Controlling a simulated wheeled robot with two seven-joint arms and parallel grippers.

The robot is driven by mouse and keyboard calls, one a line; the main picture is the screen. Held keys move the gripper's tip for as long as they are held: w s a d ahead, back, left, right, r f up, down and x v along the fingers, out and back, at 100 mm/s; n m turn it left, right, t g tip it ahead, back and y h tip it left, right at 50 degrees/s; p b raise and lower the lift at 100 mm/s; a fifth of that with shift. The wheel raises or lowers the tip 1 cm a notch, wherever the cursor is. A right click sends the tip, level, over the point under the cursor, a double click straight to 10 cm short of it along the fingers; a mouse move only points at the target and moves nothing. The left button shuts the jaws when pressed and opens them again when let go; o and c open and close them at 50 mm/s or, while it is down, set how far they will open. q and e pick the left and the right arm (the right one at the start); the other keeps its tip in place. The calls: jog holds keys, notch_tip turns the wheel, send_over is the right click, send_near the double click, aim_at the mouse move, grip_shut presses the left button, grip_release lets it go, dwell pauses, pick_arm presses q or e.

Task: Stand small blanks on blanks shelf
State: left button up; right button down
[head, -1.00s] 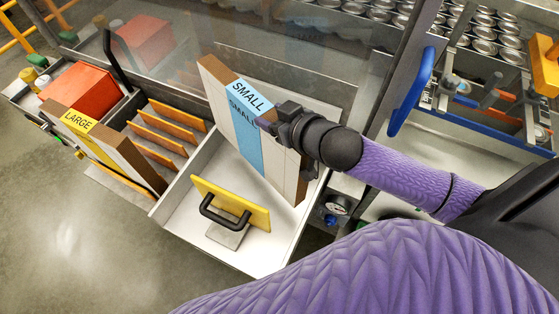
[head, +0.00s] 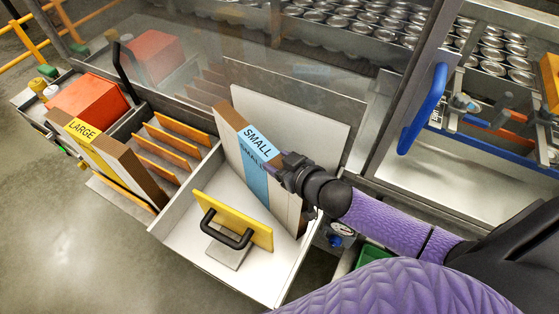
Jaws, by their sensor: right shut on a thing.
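A stack of white blanks with brown edges and a blue band marked SMALL (head: 256,178) stands tilted in the white tray-like shelf (head: 192,237). My right gripper (head: 284,168) is shut on the small blanks at their upper right edge. Its fingertips are partly hidden against the stack. Whether the bottom of the stack touches the shelf floor is hard to tell. My left gripper is not in view.
A yellow plate with a black handle (head: 233,222) stands in front of the small blanks. A clear panel and a blue handle (head: 424,110) stand at the back right.

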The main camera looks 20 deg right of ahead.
jog(key=shift+c, duration=0.4)
grip_release()
jog(key=shift+s+r, duration=0.2)
jog(key=shift+s, duration=0.05)
jog(key=p+v, duration=0.1)
jog(key=v, duration=1)
jog(key=shift+s, duration=0.25)
jog(key=shift+d, duration=0.15)
